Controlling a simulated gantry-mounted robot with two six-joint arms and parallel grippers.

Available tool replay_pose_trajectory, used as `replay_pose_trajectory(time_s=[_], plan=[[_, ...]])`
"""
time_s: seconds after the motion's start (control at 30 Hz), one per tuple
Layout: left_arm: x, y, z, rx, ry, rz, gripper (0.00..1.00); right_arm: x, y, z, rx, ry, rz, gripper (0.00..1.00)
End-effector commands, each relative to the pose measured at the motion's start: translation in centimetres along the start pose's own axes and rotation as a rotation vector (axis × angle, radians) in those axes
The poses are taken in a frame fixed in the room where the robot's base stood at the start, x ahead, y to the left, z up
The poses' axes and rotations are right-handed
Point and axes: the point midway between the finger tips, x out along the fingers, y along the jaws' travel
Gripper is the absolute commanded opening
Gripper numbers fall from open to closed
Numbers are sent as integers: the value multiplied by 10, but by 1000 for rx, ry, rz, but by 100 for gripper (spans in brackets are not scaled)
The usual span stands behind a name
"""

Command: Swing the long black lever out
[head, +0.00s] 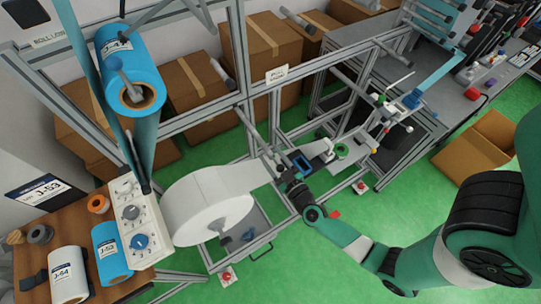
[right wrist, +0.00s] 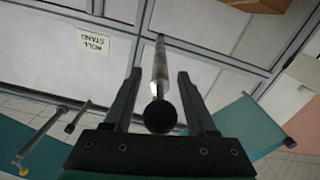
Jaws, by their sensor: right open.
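My right gripper (head: 272,158) is beside the upright of the roll stand, right of the large white roll (head: 207,205). In the right wrist view its two fingers (right wrist: 157,92) are apart. A rod with a round black end (right wrist: 160,116) and a lighter grey shaft lies between them, seen nearly end-on. Space shows on both sides of it, and I see no grip on it. I cannot tell for sure whether this is the long black lever. In the head view my arm and gripper hide that spot. My left gripper is not in view.
A frame carries a sign (head: 277,74); it also shows in the right wrist view (right wrist: 92,44). A blue roll (head: 131,70) hangs at upper left. A wooden table (head: 28,246) holds more rolls and a white control box (head: 140,225).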

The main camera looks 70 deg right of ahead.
Motion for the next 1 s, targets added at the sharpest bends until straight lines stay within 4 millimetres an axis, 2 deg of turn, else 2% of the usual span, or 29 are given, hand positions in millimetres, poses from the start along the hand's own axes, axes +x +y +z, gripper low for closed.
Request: replay_pose_trajectory(time_s=[0.1, 0.33, 0.37, 0.67, 1.0], plan=[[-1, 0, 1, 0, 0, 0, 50, 7, 0, 0, 0, 0, 0, 57], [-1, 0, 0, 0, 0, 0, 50, 8, 0, 0, 0, -1, -1, 57], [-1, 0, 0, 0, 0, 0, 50, 8, 0, 0, 0, 0, -1, 53], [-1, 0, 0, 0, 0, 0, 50, 7, 0, 0, 0, 0, -1, 0], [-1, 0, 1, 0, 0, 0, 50, 7, 0, 0, 0, 0, -1, 0]])
